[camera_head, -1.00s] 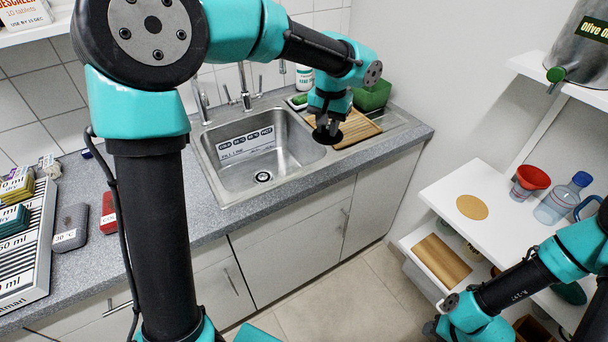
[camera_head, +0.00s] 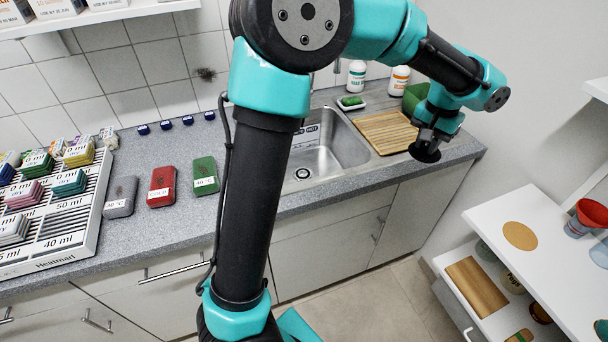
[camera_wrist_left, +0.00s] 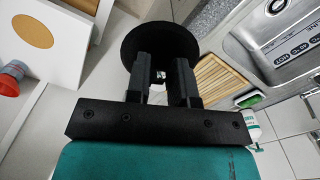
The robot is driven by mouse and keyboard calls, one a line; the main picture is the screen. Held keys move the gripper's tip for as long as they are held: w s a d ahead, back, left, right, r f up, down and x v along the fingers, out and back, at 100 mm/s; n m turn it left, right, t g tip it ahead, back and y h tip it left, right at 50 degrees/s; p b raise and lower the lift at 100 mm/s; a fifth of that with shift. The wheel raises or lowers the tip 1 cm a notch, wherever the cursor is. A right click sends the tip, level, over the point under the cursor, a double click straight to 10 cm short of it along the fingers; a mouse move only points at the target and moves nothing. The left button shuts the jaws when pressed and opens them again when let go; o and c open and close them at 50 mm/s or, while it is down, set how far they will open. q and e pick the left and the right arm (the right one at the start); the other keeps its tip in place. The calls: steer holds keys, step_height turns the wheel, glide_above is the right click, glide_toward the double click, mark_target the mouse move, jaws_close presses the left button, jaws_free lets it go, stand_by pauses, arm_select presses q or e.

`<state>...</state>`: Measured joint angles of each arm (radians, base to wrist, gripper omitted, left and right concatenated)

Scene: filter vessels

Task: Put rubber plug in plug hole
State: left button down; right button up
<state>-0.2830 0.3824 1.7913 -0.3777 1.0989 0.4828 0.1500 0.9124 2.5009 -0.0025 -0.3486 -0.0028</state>
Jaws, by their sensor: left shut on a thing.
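The black rubber plug (camera_head: 425,152) is a round disc held in my left gripper (camera_head: 432,134). The left wrist view shows the gripper (camera_wrist_left: 161,80) shut on the plug's small grip, with the plug's disc (camera_wrist_left: 160,38) beyond the fingertips. In the head view they are in the air by the counter's right front edge, right of the wooden board. The steel sink (camera_head: 345,150) lies to their left. Its plug hole (camera_head: 303,173) is uncovered at the basin bottom. It also shows at the top of the left wrist view (camera_wrist_left: 276,6). My right gripper is out of view.
The wooden board (camera_head: 385,131) lies right of the basin, with a green container (camera_head: 413,97) behind it. Two bottles (camera_head: 356,75) stand behind the sink. Coloured blocks (camera_head: 162,186) and a white rack (camera_head: 60,225) are at left. A white shelf unit (camera_head: 500,215) stands right.

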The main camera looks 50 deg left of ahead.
arm_select(q)
steer(key=w+a+f+n, duration=0.1)
steer(key=w+a+f, duration=0.3)
steer(key=a+f, duration=0.5)
steer(key=n, duration=0.3)
glide_above(303, 174)
step_height(303, 174, down, 18)
steer(key=shift+a+f, duration=0.15)
steer(key=shift+f, duration=0.05)
steer(key=shift+f, duration=3.1)
steer(key=shift+f, duration=1.9)
steer(key=shift+f, duration=0.15)
